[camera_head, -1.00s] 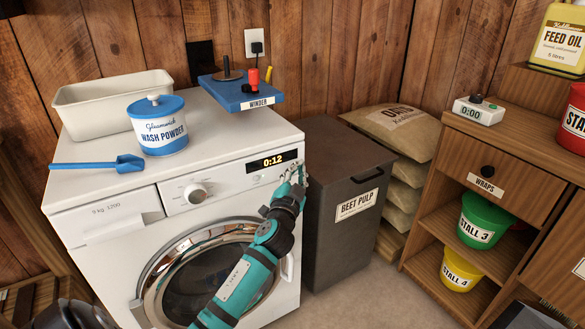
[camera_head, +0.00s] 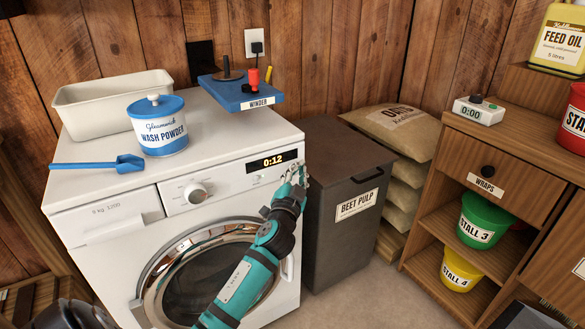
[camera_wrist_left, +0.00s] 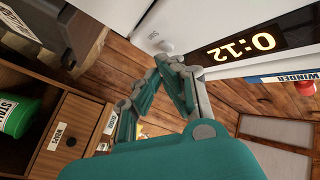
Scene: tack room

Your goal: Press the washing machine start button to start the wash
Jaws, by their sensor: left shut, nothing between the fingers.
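The white washing machine (camera_head: 228,182) stands against the wood wall. Its dark display (camera_head: 272,162) reads 0:12 and also shows in the left wrist view (camera_wrist_left: 240,45). In that view, a small round white button (camera_wrist_left: 166,47) sits on the panel beside the display, with small lettering near it. My left gripper (camera_head: 301,172) is shut and empty at the right end of the panel, in front of the machine's right edge. In the left wrist view its fingers (camera_wrist_left: 150,80) are close to the button; I cannot tell whether they touch it. My right gripper is not in view.
A dark beet pulp bin (camera_head: 340,220) stands close on the right. A wooden cabinet (camera_head: 505,170) is farther right.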

